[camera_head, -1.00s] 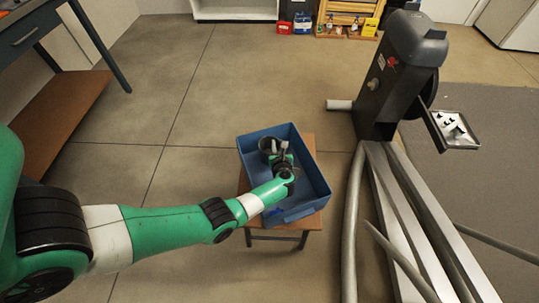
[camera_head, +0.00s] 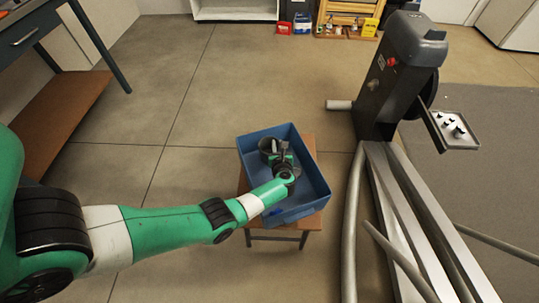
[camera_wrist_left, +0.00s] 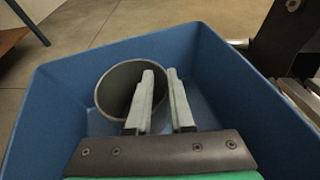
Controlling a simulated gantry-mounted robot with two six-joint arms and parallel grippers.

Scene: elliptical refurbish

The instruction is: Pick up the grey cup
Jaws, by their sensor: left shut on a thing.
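The grey cup (camera_head: 264,149) is inside the blue bin, near its far left part. In the left wrist view the cup (camera_wrist_left: 117,83) shows its round open mouth, tilted toward the camera. My left gripper (camera_head: 277,149) reaches down into the bin at the cup's right side. In the left wrist view its two pale fingers (camera_wrist_left: 161,76) stand on either side of the cup's right wall, one inside the mouth and one outside. It is shut on that wall. The cup's lower part is hidden. My right gripper is not in view.
The blue bin (camera_head: 318,178) stands on a small brown stool (camera_head: 313,222). To its right are a grey hose, long metal rails (camera_head: 395,205) and a dark machine (camera_head: 402,65) with a small parts tray (camera_head: 461,143). The floor left of the bin is clear.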

